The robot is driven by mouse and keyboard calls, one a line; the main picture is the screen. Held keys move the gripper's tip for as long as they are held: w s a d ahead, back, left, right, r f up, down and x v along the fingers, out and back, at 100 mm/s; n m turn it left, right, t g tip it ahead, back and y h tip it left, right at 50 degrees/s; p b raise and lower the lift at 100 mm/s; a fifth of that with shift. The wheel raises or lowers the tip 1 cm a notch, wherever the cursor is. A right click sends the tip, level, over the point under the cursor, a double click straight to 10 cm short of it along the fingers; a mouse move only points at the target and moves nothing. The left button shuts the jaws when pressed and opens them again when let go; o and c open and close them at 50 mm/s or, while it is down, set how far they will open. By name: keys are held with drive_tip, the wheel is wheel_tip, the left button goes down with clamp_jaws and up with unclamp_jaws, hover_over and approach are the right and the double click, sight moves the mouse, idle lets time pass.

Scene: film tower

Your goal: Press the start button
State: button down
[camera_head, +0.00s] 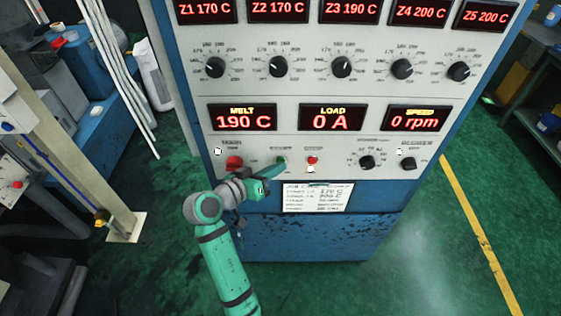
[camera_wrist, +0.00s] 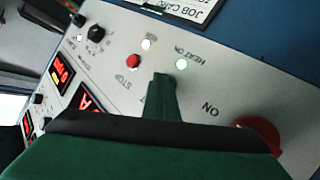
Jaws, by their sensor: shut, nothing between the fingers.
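The control panel (camera_head: 335,149) carries a row of small controls under its displays. A small green button (camera_head: 282,160), which appears to be the start button, shows just past my fingertips in the head view. My gripper (camera_head: 277,170) is shut and empty, its tips right at that spot; I cannot tell whether they touch it. In the wrist view my gripper (camera_wrist: 163,80) covers the button and most of its label. A red stop button (camera_head: 312,160) is to the right; it also shows in the wrist view (camera_wrist: 133,60). A lit "heat on" lamp (camera_wrist: 181,64) is beside my fingers.
A job card (camera_head: 317,197) hangs below. The load display (camera_head: 339,118) reads 0 A and the speed display (camera_head: 414,118) 0 rpm. Black knobs (camera_head: 367,162) are further right.

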drive_tip(key=shift+s, duration=0.8)
drive_tip(key=shift+s, duration=2.5)
drive_tip(key=s+a+f+n+t+y, duration=0.15)
drive_tip(key=s+f+n+y, duration=0.55)
drive_tip(key=s+f, duration=0.9)
drive_tip(key=s+d+r+m+t+y, duration=0.1)
drive_tip(key=s+r+m, duration=0.1)
drive_tip(key=s, duration=0.8)
drive_tip(key=s+d+r+m+t+y, duration=0.1)
drive_tip(key=s+r+t+y, duration=0.1)
drive_tip(key=s, duration=0.7)
drive_tip(key=shift+s+d+r+m, duration=0.35)
drive_tip(key=shift+r+m, duration=0.05)
drive_tip(key=shift+r, duration=0.5)
